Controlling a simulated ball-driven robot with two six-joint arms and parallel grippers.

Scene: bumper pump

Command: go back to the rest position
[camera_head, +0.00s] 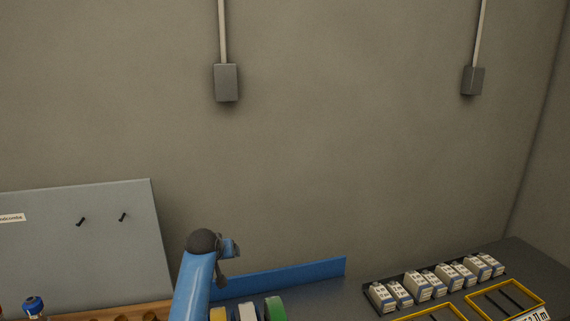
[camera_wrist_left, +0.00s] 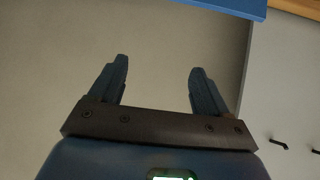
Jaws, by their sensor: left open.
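My left gripper (camera_wrist_left: 159,64) shows in the left wrist view with its two dark blue fingers well apart. Nothing is between the fingers, and only bare grey wall lies behind them. In the head view one blue arm of mine rises from the bottom edge, left of centre, up to a dark round joint. Small blue and dark parts stick out to the right of that joint, too small to read as fingers. My right gripper is in neither view.
A grey panel (camera_head: 90,240) with two black pegs stands at left. A blue strip (camera_head: 300,275) runs along the bench back. White cartons (camera_head: 420,284) stand in a tray at right, beside yellow-framed trays (camera_head: 505,299). Yellow, white and green (camera_head: 275,308) items sit at the bottom.

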